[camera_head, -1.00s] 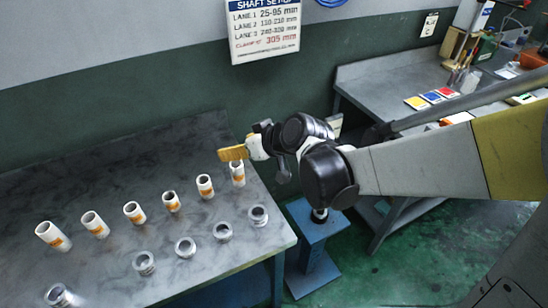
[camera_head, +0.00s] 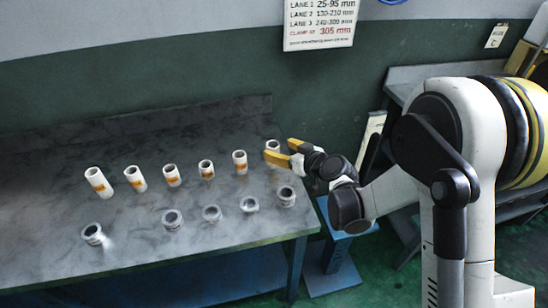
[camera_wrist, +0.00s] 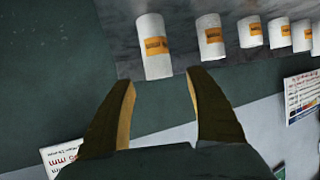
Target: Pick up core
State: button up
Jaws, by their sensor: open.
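Several white cores with orange labels stand upright in a back row on the grey table. The rightmost core (camera_head: 272,146) is partly hidden behind my gripper (camera_head: 278,150). The same core seems to be the nearest and largest one in the wrist view (camera_wrist: 153,45). My gripper (camera_wrist: 162,78) is open and empty, with its two yellow-brown fingers apart. The core stands just beyond the fingertips, near the gap between them, with no clear contact. Another core (camera_head: 240,161) stands to its left.
Several short metallic rings, such as the rightmost one (camera_head: 286,196), form a front row on the grey table (camera_head: 190,240). A blue stand (camera_head: 330,255) is beside the table's right end. A wall sign (camera_head: 320,22) hangs above.

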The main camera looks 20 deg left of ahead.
aim_at(277, 148)
jog(key=b+x, duration=0.1)
jog(key=x, duration=0.1)
jog(key=b+x, duration=0.1)
jog(key=x, duration=0.2)
jog(key=shift+d+f, duration=0.1)
jog(key=shift+f, duration=0.2)
jog(key=shift+r, duration=0.15)
jog(key=shift+d, duration=0.1)
jog(key=c, duration=1.3)
